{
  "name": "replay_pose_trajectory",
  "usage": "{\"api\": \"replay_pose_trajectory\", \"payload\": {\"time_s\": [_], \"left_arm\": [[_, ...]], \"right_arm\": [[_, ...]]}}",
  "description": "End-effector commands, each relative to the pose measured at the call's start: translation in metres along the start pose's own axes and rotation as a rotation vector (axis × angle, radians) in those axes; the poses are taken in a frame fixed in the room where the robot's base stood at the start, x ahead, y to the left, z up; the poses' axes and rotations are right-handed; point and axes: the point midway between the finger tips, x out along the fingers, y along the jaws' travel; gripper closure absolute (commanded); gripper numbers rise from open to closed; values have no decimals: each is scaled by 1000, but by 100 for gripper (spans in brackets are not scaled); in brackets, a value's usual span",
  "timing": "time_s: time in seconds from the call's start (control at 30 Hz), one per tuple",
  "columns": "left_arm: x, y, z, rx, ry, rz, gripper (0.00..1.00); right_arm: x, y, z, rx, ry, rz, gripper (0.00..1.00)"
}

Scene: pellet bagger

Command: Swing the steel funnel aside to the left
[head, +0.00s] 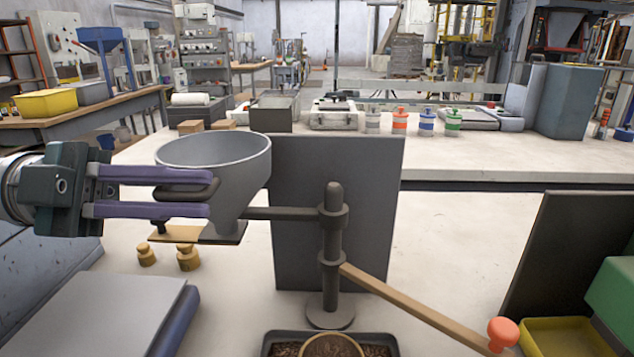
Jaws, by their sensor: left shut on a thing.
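The steel funnel (232,170) is a grey cone with a wide open rim, left of centre in the head view. A dark arm (284,213) joins it to an upright post (331,250) on a round base. My left gripper (209,197) comes in from the left with its purple fingers shut on the dark loop handle (188,189) on the funnel's left side. The fingers cover part of the handle and the funnel's lower left. A wooden lever with an orange knob (502,333) runs from the post to the lower right. My right gripper is not in view.
A grey upright panel (370,190) stands behind the post. A tray of brown pellets (375,349) lies at the post's foot. Brass weights (188,258) stand below the funnel. A grey flat platform (95,310) is at lower left. A dark panel (565,255) and yellow tray (565,338) are at right.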

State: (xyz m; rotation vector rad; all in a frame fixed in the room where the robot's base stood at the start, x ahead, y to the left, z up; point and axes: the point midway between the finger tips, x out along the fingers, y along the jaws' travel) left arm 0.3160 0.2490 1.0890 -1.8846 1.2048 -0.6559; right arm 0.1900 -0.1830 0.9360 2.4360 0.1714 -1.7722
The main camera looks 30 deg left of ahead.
Motion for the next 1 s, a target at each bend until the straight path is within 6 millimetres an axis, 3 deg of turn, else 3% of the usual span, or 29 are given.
{"api": "replay_pose_trajectory", "payload": {"time_s": [0.13, 0.17, 0.37, 0.73, 1.0], "left_arm": [[-2, 8, 6, -11, -25, 14, 100], [-2, 8, 6, -11, -24, 14, 79], [-2, 6, 6, -8, -22, 11, 58], [-5, 4, 4, -3, -17, 8, 58], [-49, 6, 5, -5, -21, 11, 58]], "right_arm": [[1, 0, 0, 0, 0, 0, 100], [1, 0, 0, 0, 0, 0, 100], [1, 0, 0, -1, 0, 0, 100], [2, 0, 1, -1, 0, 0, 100], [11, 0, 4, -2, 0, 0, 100]]}}
